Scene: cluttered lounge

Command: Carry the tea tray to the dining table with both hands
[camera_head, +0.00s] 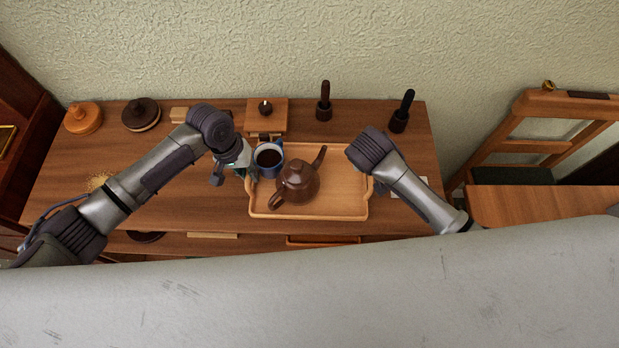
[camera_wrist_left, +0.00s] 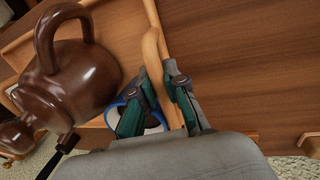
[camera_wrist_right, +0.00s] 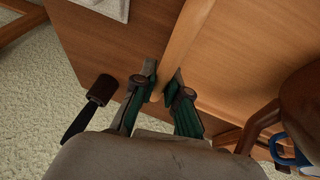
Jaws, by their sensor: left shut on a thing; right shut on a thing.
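The light wooden tea tray (camera_head: 342,198) is over the front middle of the wooden sideboard; I cannot tell whether it touches the top. My left gripper (camera_head: 250,174) is at the tray's left end. In the left wrist view its fingers (camera_wrist_left: 160,92) are shut on the tray's rim, partly hiding the mug. My right gripper (camera_wrist_right: 163,84) is shut on the rim at the opposite end. In the head view my wrist hides those fingers.
On the sideboard (camera_head: 75,165) stand round lidded pots (camera_head: 84,118), a small candle stand (camera_head: 266,116) and two dark-handled tools (camera_head: 324,102). A wooden chair (camera_head: 535,125) and table (camera_head: 540,205) are at the right. A pale grey surface (camera_head: 300,300) fills the foreground.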

